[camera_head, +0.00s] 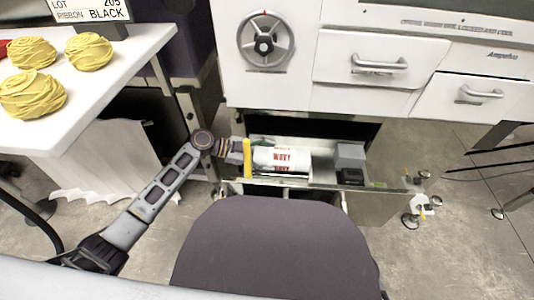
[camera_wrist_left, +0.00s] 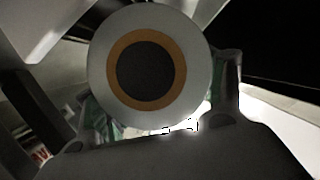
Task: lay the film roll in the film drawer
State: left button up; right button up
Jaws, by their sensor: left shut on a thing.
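The film roll (camera_head: 281,158) is white with red print and lies lengthwise across the left part of the open film drawer (camera_head: 322,175) in the head view. My left gripper (camera_head: 249,155) is shut on the roll's left end. In the left wrist view the roll (camera_wrist_left: 199,62) shows end-on, with a brown core ring and dark hole, between the fingers. The roll is within the drawer's outline; I cannot tell whether it touches the drawer floor. My right gripper is not in view.
A grey block (camera_head: 350,156) stands in the drawer's right part, beside the roll. White machine cabinets with handled drawers (camera_head: 376,65) rise behind. A white table (camera_head: 110,70) at the left holds several yellow bundles (camera_head: 89,51). An upright yellow strip (camera_head: 247,160) is at the roll's left end.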

pick_arm(q)
jog(key=shift+f, duration=0.5)
jog(key=o, duration=1.5)
jog(key=shift+o, duration=0.7)
jog(key=shift+f, duration=0.15)
jog(key=shift+a, duration=0.1)
jog(key=v, duration=1.2)
